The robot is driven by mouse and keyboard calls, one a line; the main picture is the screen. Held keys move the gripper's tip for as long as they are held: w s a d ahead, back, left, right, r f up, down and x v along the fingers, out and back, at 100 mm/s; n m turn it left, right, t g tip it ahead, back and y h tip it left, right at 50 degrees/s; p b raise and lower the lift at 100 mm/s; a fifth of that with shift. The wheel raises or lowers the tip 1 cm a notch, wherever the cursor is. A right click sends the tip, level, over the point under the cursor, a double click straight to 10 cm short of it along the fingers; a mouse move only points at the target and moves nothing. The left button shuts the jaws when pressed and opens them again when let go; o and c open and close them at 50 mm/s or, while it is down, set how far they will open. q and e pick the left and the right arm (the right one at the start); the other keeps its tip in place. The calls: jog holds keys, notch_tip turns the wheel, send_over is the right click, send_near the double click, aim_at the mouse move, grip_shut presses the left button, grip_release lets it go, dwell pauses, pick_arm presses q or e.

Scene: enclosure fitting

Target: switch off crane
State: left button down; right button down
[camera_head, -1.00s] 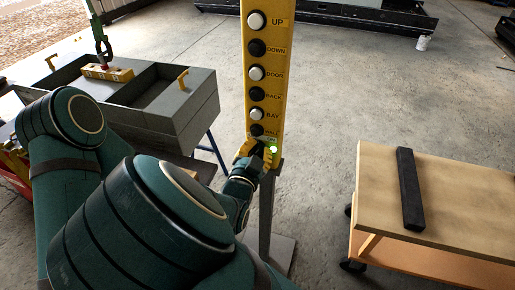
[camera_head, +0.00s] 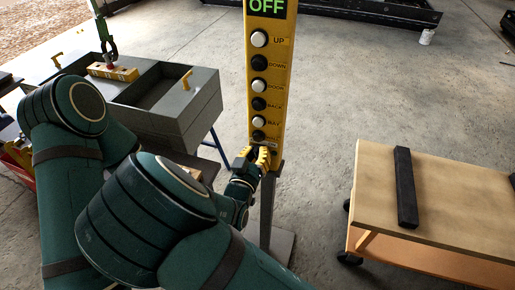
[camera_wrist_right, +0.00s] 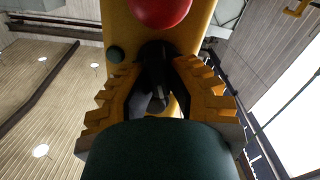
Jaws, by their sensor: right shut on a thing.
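The yellow control post (camera_head: 267,95) stands upright in the middle of the head view. It carries a column of black and white buttons labelled UP, DOWN, DOOR, BACK and BAY, with a lower one partly legible. A display (camera_head: 267,7) at its top reads OFF in green. My right gripper (camera_head: 258,158) is at the foot of the panel. In the right wrist view, its yellow fingers (camera_wrist_right: 157,88) are closed around a dark knob (camera_wrist_right: 157,62). A red button (camera_wrist_right: 160,8) and a small dark green lamp (camera_wrist_right: 116,54) sit near it. My left gripper is out of view.
A grey open box (camera_head: 190,108) stands behind on the left, with a yellow bar (camera_head: 112,71) and a green crane hook (camera_head: 104,38) over it. A wooden cart (camera_head: 450,195) with a black bar (camera_head: 405,188) is on the right. Clear floor lies behind the post.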

jog(key=shift+w+r+n+p, duration=0.1)
jog(key=shift+n+p, duration=0.35)
jog(key=shift+n, duration=0.55)
jog(key=shift+a, duration=0.1)
jog(key=c, duration=0.9)
grip_release()
jog(key=shift+c, duration=0.2)
jog(key=v, duration=0.7)
jog(key=shift+s, duration=0.25)
